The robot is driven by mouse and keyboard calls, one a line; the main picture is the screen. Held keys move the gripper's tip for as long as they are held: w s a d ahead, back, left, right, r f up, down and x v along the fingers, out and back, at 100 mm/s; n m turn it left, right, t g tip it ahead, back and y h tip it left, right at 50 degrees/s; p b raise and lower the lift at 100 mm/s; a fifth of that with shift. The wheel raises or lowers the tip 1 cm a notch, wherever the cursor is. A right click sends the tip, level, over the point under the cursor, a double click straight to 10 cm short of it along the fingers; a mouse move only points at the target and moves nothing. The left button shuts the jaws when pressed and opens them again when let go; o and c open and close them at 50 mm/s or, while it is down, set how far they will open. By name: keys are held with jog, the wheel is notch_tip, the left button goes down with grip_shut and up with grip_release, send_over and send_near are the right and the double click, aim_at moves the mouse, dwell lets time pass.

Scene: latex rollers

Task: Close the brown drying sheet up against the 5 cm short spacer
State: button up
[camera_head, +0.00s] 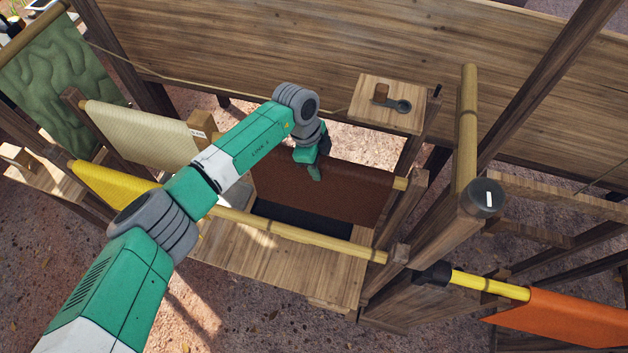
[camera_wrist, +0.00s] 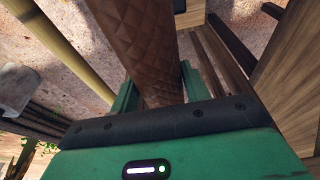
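The brown drying sheet (camera_head: 345,190) hangs over a pale pole in the middle of the head view, above a dark trough. In the wrist view the quilted brown sheet (camera_wrist: 150,45) runs down between my two green fingers. My gripper (camera_head: 314,170) is at the sheet's top edge, with one finger on each side. The fingers look close to the sheet, but whether they press on it is unclear.
A cream sheet (camera_head: 140,130) and a yellow sheet (camera_head: 110,188) hang left of my arm. A bare pole (camera_head: 300,233) crosses in front of the brown sheet. A wooden post and an upright pole (camera_head: 467,130) stand to the right. An orange sheet (camera_head: 555,320) hangs at lower right.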

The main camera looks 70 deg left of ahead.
aim_at(277, 148)
jog(key=c, duration=0.5)
jog(key=shift+r, duration=0.1)
jog(key=shift+r+p, duration=0.15)
jog(key=shift+p, duration=0.15)
jog(key=shift+s+a, duration=0.1)
jog(key=shift+s+a, duration=0.7)
jog(key=shift+s, duration=0.15)
jog(key=shift+s+a, duration=0.65)
jog(key=shift+s, duration=0.2)
jog(key=shift+s+a, duration=0.2)
jog(key=shift+s, duration=0.1)
jog(key=shift+s+a+b, duration=0.2)
jog(key=shift+s+a, duration=0.6)
jog(key=shift+s, duration=0.2)
jog(key=shift+s+a+b, duration=0.15)
jog(key=shift+s+a, duration=0.6)
jog(key=shift+s, duration=0.2)
jog(key=shift+f, duration=0.25)
